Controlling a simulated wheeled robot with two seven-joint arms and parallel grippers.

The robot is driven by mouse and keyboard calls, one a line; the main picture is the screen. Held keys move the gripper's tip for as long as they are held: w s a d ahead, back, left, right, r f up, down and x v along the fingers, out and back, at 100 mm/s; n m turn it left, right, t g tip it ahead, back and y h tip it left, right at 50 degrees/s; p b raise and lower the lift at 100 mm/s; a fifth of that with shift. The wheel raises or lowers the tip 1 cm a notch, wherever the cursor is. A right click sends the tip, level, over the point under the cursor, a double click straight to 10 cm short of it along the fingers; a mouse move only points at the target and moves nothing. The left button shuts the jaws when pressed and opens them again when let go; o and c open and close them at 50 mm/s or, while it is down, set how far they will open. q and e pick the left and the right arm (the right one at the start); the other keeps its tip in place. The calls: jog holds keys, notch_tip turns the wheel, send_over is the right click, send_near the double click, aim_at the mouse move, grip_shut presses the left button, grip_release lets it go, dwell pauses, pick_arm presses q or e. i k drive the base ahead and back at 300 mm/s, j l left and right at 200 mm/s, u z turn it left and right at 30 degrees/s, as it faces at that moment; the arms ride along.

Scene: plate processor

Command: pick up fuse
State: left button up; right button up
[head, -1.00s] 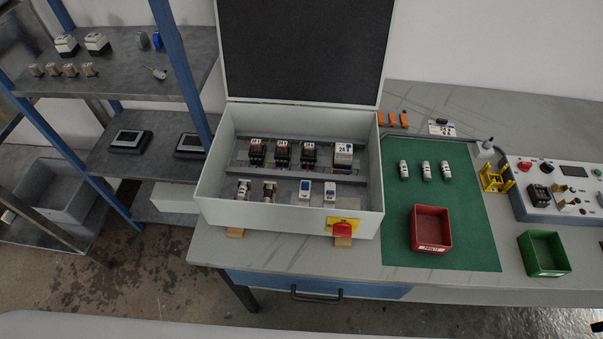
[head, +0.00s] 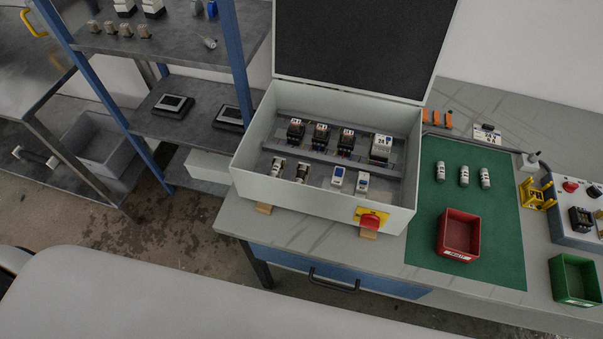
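Three small white cylindrical pieces with dark markings, which look like fuses, stand in a row on the green mat (head: 485,245): a left one (head: 440,171), a middle one (head: 464,176) and a right one (head: 485,177). Two similar silvery cylindrical pieces, a left one (head: 278,166) and a right one (head: 303,171), sit in the front left of the open grey box (head: 320,203). I cannot tell for sure which piece the task calls the fuse. Neither of my grippers is in view.
A red bin (head: 459,236) stands on the mat and a green bin (head: 575,280) to its right. The box's front has a red-and-yellow switch (head: 370,219). A yellow holder (head: 538,196) and a control panel (head: 580,215) are at the right. A blue-framed shelf (head: 240,70) stands left.

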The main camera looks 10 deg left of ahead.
aim_at(303, 170)
jog(key=l+u, duration=0.15)
jog(key=l, duration=0.2)
jog(key=k+l+u, duration=0.15)
jog(key=l, duration=0.25)
jog(key=l+u, duration=0.15)
jog(key=l, duration=0.2)
jog(key=k+l+u, duration=0.15)
jog(key=l, duration=0.2)
